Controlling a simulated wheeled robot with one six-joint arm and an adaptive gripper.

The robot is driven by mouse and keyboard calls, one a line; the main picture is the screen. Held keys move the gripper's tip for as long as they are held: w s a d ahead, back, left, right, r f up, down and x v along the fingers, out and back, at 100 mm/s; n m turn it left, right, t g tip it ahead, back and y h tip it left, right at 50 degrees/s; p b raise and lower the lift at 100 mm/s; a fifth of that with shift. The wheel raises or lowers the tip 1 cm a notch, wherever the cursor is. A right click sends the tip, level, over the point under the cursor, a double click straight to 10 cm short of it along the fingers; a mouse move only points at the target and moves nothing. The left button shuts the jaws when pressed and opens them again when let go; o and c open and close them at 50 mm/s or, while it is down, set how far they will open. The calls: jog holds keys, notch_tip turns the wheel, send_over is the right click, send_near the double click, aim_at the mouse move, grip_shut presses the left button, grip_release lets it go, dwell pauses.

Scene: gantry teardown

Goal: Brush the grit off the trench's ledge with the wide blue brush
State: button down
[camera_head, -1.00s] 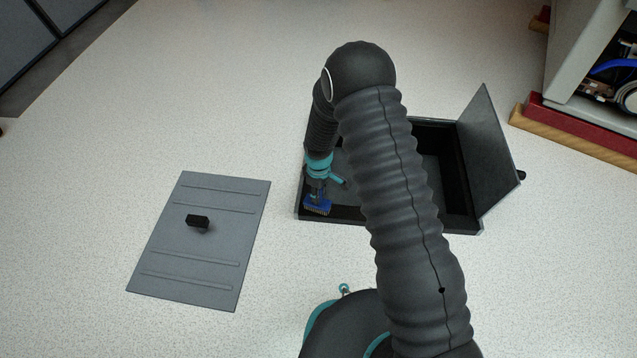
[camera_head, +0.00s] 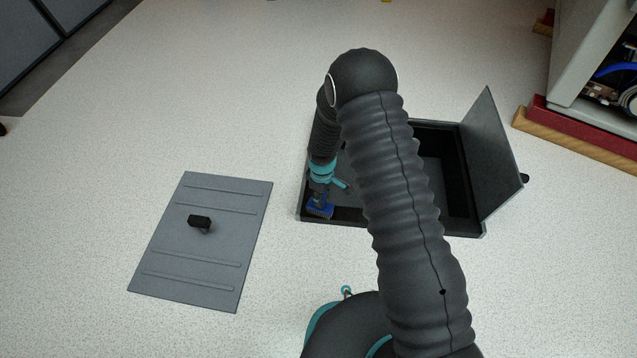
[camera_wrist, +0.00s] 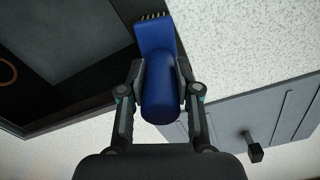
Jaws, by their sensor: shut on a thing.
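My gripper (camera_wrist: 160,88) is shut on the handle of the wide blue brush (camera_wrist: 158,48). In the head view the brush (camera_head: 320,208) is low at the near left corner of the dark trench (camera_head: 348,216), with my gripper (camera_head: 321,192) above it. In the wrist view the bristle tips show at the top, over the trench's dark border. I cannot tell whether the bristles touch the ledge. My arm hides the middle of the trench. I cannot make out any grit.
A grey cover plate (camera_head: 180,262) with a black handle (camera_head: 200,222) lies on the floor left of the trench. A hinged lid (camera_head: 490,155) stands open at the trench's right side. A grey machine (camera_head: 590,60) on red and wooden blocks stands at the upper right. The floor between plate and trench is clear.

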jog(key=shift+a+r+p, duration=0.1)
jog(key=shift+r+p, duration=1.85)
jog(key=shift+r, duration=2.1)
